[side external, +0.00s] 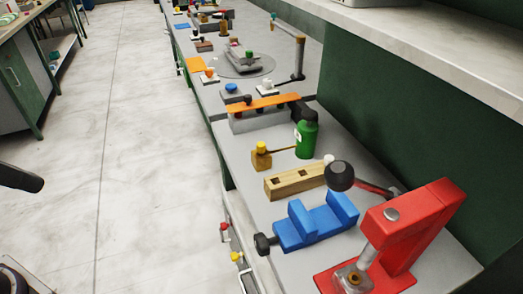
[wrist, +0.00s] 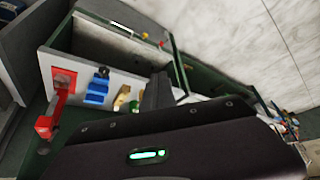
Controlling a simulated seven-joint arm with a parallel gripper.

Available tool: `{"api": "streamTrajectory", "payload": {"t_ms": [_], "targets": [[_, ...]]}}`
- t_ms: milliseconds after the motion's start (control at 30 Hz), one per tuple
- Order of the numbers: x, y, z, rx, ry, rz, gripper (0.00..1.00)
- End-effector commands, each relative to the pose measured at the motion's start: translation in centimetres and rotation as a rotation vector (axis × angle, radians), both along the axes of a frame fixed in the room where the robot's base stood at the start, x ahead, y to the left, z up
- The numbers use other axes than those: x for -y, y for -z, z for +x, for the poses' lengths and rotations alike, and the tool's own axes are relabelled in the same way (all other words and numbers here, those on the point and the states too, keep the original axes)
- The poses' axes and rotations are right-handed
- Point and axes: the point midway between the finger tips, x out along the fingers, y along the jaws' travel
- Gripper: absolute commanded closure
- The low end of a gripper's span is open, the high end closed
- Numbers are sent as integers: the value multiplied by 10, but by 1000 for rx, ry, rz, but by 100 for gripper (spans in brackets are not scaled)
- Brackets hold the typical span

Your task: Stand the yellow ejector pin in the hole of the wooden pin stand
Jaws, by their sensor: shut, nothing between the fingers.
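A small yellow-headed thing (side external: 237,257), possibly the ejector pin, is low along the bench's front side, with a yellow spot in the wrist view (wrist: 145,35). My gripper (wrist: 158,90) is shut and empty, well away from the bench items.
A blue vise (side external: 313,224) and a red press (side external: 405,232) stand nearer than the pin stand. A green bottle (side external: 306,138) and an orange-topped grey fixture (side external: 262,108) stand beyond it. A red-headed piece (side external: 223,227) is low beside the bench. The floor at left is clear.

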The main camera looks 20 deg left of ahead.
Motion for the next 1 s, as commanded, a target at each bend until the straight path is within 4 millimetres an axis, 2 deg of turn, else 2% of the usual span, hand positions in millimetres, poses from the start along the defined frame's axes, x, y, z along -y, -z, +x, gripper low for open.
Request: {"api": "streamTrajectory", "payload": {"t_ms": [200,433,767,867,967,1000], "targets": [[0,0,0,0,0,0,98],[0,0,0,0,0,0,53],[0,-3,1,2,0,0,52],[0,-24,1,7,0,0,52],[0,-56,1,8,0,0,52],[-4,-56,24,36,-8,26,52]]}}
